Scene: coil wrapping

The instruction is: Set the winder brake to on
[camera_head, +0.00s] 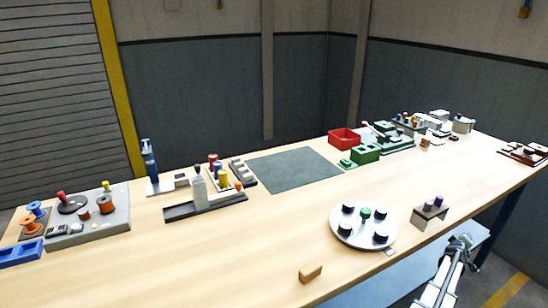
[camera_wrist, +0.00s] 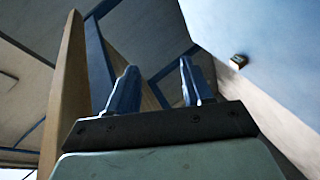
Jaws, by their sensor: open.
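A grey station (camera_head: 118,222) that looks like the winder stands at the left end of the table. It carries a dark disc (camera_head: 72,205) with a red knob (camera_head: 61,196), orange spools (camera_head: 105,204) and a yellow knob (camera_head: 105,186). Which part is the brake, and its setting, are too small to tell. My gripper (camera_wrist: 157,88) is open and empty in the wrist view, its two blue fingers apart. In the head view my arm shows at the bottom right, beside the table's front edge and far from the grey station.
A white round plate (camera_head: 346,231) with dark knobs and a small wooden block (camera_head: 310,272) lie near the front. A dark mat (camera_head: 292,168), a red bin (camera_head: 344,137) and a green box (camera_head: 365,152) are farther back. The left front tabletop is clear.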

